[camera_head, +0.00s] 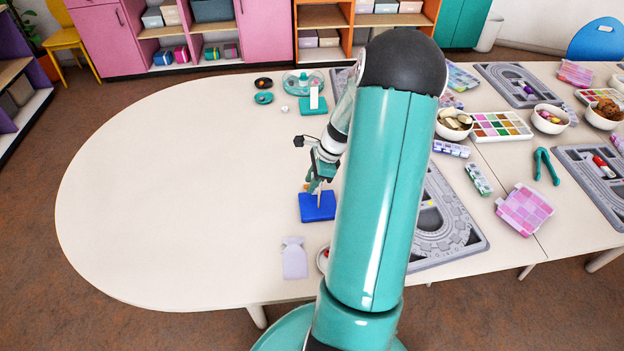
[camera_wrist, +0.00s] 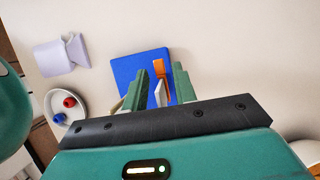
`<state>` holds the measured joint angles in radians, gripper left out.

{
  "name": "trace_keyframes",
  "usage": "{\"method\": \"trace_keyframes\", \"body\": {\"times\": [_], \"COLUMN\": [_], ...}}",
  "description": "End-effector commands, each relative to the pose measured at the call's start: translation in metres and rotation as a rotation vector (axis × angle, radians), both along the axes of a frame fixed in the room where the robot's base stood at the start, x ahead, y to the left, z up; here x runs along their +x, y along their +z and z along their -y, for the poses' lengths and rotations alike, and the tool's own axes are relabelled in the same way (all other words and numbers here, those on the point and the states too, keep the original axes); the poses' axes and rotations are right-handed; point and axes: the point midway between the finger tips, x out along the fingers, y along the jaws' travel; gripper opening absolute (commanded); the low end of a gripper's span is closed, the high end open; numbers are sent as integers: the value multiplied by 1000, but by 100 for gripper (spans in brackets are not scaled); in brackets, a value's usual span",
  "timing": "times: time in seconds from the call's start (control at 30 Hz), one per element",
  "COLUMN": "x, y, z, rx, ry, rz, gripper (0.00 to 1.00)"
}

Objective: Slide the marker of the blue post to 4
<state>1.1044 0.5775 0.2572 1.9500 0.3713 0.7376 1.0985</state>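The blue post's base (camera_head: 318,207) is a flat blue block on the pale table, and it also shows in the wrist view (camera_wrist: 128,66). A pale upright strip (camera_wrist: 161,94) stands at it, with the orange marker (camera_wrist: 159,68) by its upper end in the picture. My gripper (camera_head: 316,187) is over the base, pointing down. In the wrist view my gripper (camera_wrist: 160,72) is open, one green finger on each side of the strip and marker, with gaps showing. Any scale numbers are not visible, and the strip's lower part is partly hidden by my gripper.
A lavender pouch-like item (camera_head: 294,261) and a small bowl (camera_wrist: 48,103) with red and blue beads are near the base. A green stand with a white upright (camera_head: 314,100) is farther back. Grey bead boards (camera_head: 455,242) lie to the right. The table's left side is clear.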

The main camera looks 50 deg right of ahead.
Motion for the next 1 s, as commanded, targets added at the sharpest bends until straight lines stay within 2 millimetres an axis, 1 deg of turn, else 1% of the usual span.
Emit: {"method": "trace_keyframes", "body": {"times": [0.33,0.47,0.57,0.9,1.0], "x": [0,-2,-6,-24,-29], "y": [1,10,26,95,111], "z": [0,4,9,30,35], "rx": [-1,-2,-4,-5,-3], "ry": [0,0,-1,-1,-1], "rz": [1,1,2,3,1], "gripper": [36,36,36,36,36]}}
